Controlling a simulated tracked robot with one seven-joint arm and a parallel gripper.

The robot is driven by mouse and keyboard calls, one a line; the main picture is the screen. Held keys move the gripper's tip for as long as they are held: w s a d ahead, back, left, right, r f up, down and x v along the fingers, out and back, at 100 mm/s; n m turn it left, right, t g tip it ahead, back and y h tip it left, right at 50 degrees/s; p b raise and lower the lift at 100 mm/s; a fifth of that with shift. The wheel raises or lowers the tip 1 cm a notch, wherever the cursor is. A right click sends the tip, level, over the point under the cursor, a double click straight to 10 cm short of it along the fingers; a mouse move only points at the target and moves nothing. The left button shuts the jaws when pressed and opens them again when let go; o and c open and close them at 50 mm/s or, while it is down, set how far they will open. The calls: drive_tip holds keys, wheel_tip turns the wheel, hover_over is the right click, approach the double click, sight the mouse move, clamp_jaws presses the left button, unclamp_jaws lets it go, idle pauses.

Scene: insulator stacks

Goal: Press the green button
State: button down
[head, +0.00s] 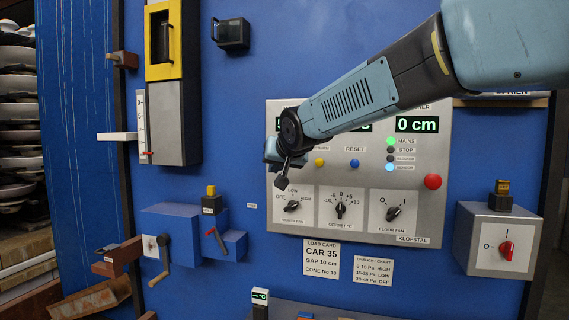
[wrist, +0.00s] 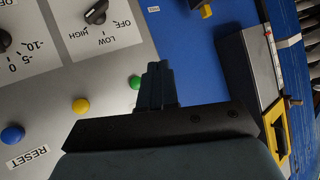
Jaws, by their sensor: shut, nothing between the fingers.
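The green button (wrist: 135,82) shows in the wrist view on the grey control panel, close to the panel's edge. My gripper (wrist: 157,68) is shut and empty, and its fingers appear just right of the green button there. I cannot tell whether they touch it or how far they stand off the panel. In the head view my gripper (head: 281,182) is in front of the panel's left part, above the LOW/HIGH knob. The green button is not visible in the head view, where my arm covers that part of the panel.
A yellow button (head: 319,162), a blue button (head: 354,163) and a red button (head: 433,181) sit on the panel (head: 420,215). Three knobs line its lower part. A green MAINS lamp (head: 390,141) is lit. A tall grey box with a yellow frame (head: 164,42) stands at left.

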drive_tip(key=w+d, duration=0.2)
drive_tip(key=w, duration=0.4)
drive_tip(key=shift+w+d, duration=0.2)
drive_tip(key=shift+w, duration=0.1)
drive_tip(key=shift+w+d, duration=0.1)
drive_tip(key=shift+w, duration=0.05)
idle(1.9)
drive_tip(key=shift+w, duration=0.15)
